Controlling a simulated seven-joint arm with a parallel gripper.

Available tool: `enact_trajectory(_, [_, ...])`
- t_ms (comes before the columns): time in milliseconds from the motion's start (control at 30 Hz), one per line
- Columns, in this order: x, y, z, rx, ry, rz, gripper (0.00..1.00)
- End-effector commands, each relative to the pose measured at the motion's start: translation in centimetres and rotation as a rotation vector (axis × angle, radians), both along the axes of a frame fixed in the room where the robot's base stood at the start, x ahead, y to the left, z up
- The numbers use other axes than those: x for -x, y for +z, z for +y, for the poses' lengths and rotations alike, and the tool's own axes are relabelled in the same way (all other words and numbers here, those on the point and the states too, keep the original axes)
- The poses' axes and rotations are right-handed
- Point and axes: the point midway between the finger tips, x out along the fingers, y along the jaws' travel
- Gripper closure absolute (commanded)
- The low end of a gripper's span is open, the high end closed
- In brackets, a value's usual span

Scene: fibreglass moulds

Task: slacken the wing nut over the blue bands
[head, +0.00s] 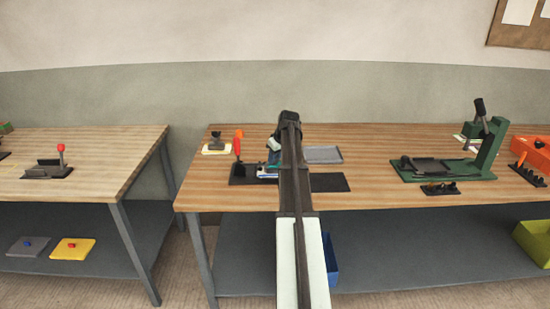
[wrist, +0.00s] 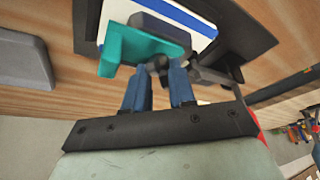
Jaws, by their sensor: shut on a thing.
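In the wrist view, my gripper (wrist: 160,72) has two blue fingers close around a small dark grey wing nut (wrist: 158,62). The fingers partly hide it, so its wings are hard to make out. Beside it are a teal block (wrist: 138,47) and a dark bar (wrist: 165,29). A white piece with blue bands (wrist: 184,14) lies behind them. My arm hides the gripper and wing nut there.
A grey tray (head: 323,155) lies right of my arm. A green press (head: 485,150) and an orange bin (head: 532,150) stand farther right. A small black stamp-like object on a yellow and white pad (head: 215,149) sits at the back left. Bare wood lies between tray and press.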

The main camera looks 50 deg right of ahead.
Motion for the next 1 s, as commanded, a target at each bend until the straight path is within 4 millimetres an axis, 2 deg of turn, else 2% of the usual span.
enact_trajectory(567, [0.06, -0.01, -0.04, 0.001, 0.000, 0.001, 1.00])
enact_trajectory(600, [0.06, -0.01, -0.04, 0.001, 0.000, 0.001, 0.72])
enact_trajectory(833, [0.03, 0.00, -0.03, 0.001, 0.000, 0.001, 0.50])
enact_trajectory(1000, [0.02, -0.01, -0.02, 0.000, 0.000, 0.000, 0.50])
